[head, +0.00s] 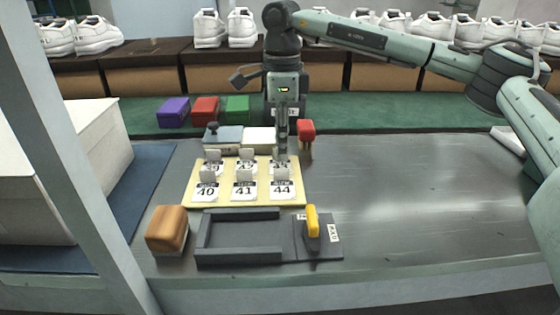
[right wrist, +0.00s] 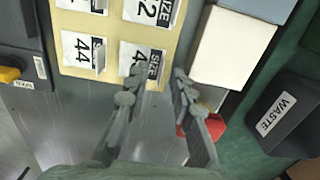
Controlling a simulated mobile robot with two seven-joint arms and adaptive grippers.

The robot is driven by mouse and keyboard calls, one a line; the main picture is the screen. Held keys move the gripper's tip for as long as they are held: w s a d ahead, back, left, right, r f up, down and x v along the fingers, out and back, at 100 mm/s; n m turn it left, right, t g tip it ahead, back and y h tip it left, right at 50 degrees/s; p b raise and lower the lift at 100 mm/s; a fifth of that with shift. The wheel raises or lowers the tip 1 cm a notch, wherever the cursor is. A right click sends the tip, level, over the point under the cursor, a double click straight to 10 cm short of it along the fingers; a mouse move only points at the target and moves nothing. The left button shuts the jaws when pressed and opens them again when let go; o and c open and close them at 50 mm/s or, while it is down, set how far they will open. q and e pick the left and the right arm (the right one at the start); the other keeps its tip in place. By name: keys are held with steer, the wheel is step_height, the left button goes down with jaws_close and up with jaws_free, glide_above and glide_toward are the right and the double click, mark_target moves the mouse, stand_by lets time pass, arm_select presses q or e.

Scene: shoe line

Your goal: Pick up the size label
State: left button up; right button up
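Several white size labels with upright tabs stand on a cream board (head: 188,200), in two rows. The front row reads 40 (head: 206,191), 41 (head: 244,190) and 44 (head: 281,189); 39 and 42 are behind. My right gripper (head: 282,152) points down over the back-right label (head: 280,167), which seems to read 43 and is partly hidden. In the right wrist view my right gripper (right wrist: 156,80) is open, its fingers apart near this label's (right wrist: 140,58) edge. I cannot tell whether they touch it. My left gripper is not in view.
A cream block (right wrist: 232,45) and a red-handled tool (head: 306,129) are close to the right gripper. A black waste bin (right wrist: 288,115) is behind. A dark tray (head: 240,257), yellow-handled tool (head: 312,222) and brown block (head: 167,229) lie in front. The bench's right side is clear.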

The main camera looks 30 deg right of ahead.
jaws_close()
steer(key=shift+r, duration=0.1)
steer(key=shift+r, duration=0.2)
step_height(320, 180, up, 3)
steer(key=shift+r, duration=0.2)
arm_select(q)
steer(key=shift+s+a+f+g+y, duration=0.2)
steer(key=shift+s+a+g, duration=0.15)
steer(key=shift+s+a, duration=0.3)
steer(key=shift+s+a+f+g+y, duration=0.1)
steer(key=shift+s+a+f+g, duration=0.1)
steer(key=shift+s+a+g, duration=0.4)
arm_select(e)
steer(key=w+a+r, duration=0.2)
steer(key=a+r, duration=0.5)
steer(key=a, duration=0.4)
steer(key=shift+w+a, duration=0.2)
steer(key=shift+a, duration=0.05)
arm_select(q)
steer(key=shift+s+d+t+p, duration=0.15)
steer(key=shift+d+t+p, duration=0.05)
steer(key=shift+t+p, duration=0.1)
